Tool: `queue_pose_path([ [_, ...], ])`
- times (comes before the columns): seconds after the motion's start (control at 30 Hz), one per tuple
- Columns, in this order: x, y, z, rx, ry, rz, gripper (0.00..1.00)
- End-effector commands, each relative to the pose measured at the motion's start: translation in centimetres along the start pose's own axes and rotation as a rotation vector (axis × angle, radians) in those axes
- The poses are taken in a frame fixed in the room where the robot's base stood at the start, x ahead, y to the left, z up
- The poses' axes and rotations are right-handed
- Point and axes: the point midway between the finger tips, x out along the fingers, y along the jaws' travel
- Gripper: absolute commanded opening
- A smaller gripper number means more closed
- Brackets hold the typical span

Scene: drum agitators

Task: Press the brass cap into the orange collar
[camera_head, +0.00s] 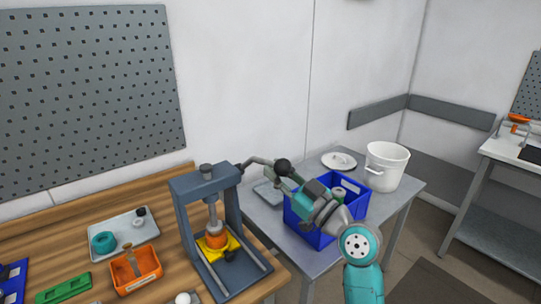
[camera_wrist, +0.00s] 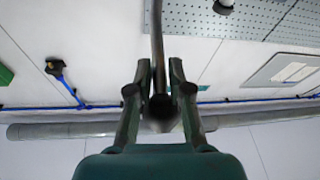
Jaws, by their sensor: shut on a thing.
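The blue-grey arbor press (camera_head: 187,220) stands at the right end of the wooden bench. The orange collar (camera_head: 216,242) sits on a yellow fixture (camera_head: 232,243) under the press ram (camera_head: 213,211). A tan piece (camera_head: 215,229), seemingly the brass cap, is at the collar's top beneath the ram; how deep it sits is too small to tell. The press lever (camera_head: 258,160) reaches out to the right and ends in a black knob (camera_head: 283,165). My gripper (camera_head: 288,171) is shut on the lever's knob end; in the wrist view the fingers (camera_wrist: 159,95) flank the dark knob (camera_wrist: 161,112).
An orange bin (camera_head: 137,283) and a grey tray (camera_head: 105,262) with a teal ring lie left of the press. A blue crate (camera_head: 313,239) and a white bucket (camera_head: 386,168) stand on the grey table, behind and beside my arm.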

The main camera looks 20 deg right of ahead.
Motion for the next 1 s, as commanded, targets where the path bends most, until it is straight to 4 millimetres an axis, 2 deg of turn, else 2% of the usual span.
queue_pose_path([
  [0.2,-1.6,-0.9,1.8,0.005,0.007,-0.007,0.0],
  [0.4,-1.8,-1.1,2.4,0.003,0.007,-0.011,0.02],
  [0.6,-1.8,-1.0,2.5,0.003,0.005,-0.009,0.52],
  [1.0,-2.3,-0.8,2.6,0.004,0.001,-0.005,0.54],
])
